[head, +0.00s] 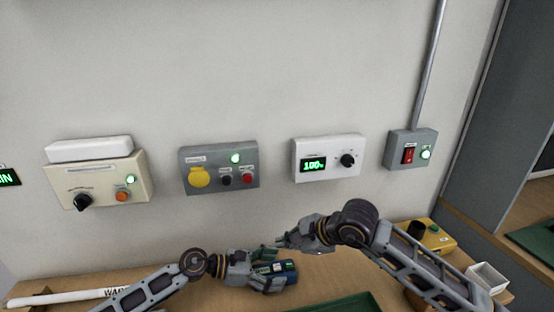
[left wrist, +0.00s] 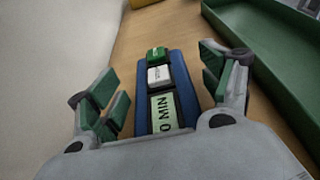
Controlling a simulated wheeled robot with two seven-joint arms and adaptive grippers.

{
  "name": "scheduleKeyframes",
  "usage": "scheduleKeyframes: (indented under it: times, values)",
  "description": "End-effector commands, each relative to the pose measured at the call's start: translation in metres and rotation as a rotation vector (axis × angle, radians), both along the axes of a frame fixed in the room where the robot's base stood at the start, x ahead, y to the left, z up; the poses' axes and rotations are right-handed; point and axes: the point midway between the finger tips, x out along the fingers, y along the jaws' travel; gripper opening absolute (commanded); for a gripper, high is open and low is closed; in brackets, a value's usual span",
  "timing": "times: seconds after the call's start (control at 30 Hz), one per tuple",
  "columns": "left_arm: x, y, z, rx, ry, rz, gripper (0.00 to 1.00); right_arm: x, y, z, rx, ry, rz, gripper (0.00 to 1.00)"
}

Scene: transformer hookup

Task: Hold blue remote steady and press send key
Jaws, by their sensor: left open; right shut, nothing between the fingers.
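The blue remote (head: 284,271) lies on the wooden table in the head view. In the left wrist view the remote (left wrist: 182,82) has a green key (left wrist: 156,54), a white key (left wrist: 159,75) and a pale display (left wrist: 163,113) reading "0 MIN". My left gripper (head: 268,268) is open around it; its green-padded fingers (left wrist: 160,85) stand on both sides, with visible gaps. My right gripper (head: 281,243) is shut and empty, just behind the remote and above the table. The lettering on the keys is too small to read.
A green tray (left wrist: 262,72) lies close to the right of the remote in the left wrist view. A yellow box (head: 437,241) and a small white container (head: 487,278) stand at the right. Several control boxes hang on the wall, including a white one (head: 328,143) showing "100".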

Motion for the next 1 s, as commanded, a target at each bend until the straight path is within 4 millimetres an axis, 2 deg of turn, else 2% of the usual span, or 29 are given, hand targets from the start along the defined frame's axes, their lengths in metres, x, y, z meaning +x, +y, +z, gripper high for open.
scheduleKeyframes:
  times: [0.47, 0.67, 1.0]
  values:
    - [0.0, 0.006, 0.004, -0.002, -0.003, 0.001, 0.8, 0.0, 0.0, 0.0, 0.0, 0.0, 0.0, 0.0]
    - [-0.003, 0.021, 0.008, -0.002, -0.001, 0.003, 0.8, 0.0, 0.0, 0.0, 0.0, 0.0, 0.0, 0.0]
    - [-0.011, 0.058, 0.02, 0.0, -0.003, 0.001, 0.8, 0.0, 0.0, 0.0, 0.0, 0.0, 0.0, 0.0]
